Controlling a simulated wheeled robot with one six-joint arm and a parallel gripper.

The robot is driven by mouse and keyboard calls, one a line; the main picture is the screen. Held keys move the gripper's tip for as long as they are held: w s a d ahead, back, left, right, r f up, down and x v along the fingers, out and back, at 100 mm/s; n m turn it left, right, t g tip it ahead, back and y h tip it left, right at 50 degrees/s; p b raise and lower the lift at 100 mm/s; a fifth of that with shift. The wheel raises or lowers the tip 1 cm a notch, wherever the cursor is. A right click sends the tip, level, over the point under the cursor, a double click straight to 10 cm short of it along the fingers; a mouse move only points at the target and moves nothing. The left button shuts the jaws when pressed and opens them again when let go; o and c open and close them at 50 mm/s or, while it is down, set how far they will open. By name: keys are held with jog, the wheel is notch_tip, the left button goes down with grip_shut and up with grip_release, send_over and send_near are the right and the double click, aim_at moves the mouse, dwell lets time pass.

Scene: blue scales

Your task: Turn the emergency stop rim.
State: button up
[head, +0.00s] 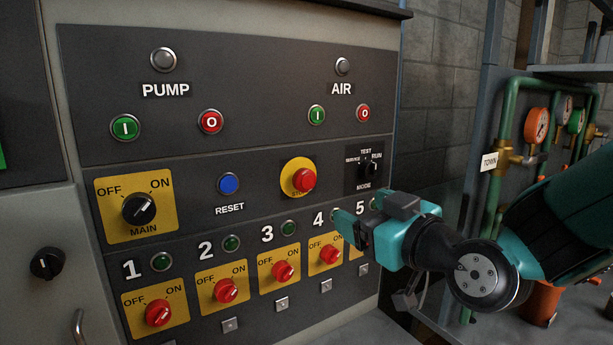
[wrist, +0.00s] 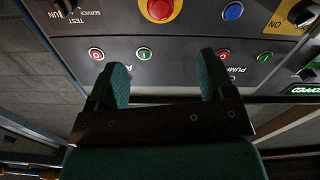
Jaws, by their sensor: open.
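The emergency stop is a red mushroom knob (head: 304,180) on a round yellow plate (head: 290,166), in the middle of the dark panel. It also shows at the top edge of the wrist view as a red knob (wrist: 160,9), partly cut off. My gripper (head: 357,212) is to the right of and below the stop in the head view, apart from it. In the wrist view the two green fingers of my gripper (wrist: 163,65) are spread with nothing between them. The knob lies beyond the fingertips there.
A mode selector (head: 370,169) is just above my gripper. A blue reset button (head: 228,184) is left of the stop. Numbered red switches, such as switch 4 (head: 330,254), line the lower panel. Pipes with gauges (head: 537,125) stand at the right.

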aim_at(308, 183)
jog(key=p+x, duration=0.8)
jog(key=x, duration=0.8)
jog(key=shift+r, duration=0.1)
jog(key=shift+w+a+p, duration=0.3)
jog(key=shift+w, duration=0.1)
jog(key=c, duration=0.9)
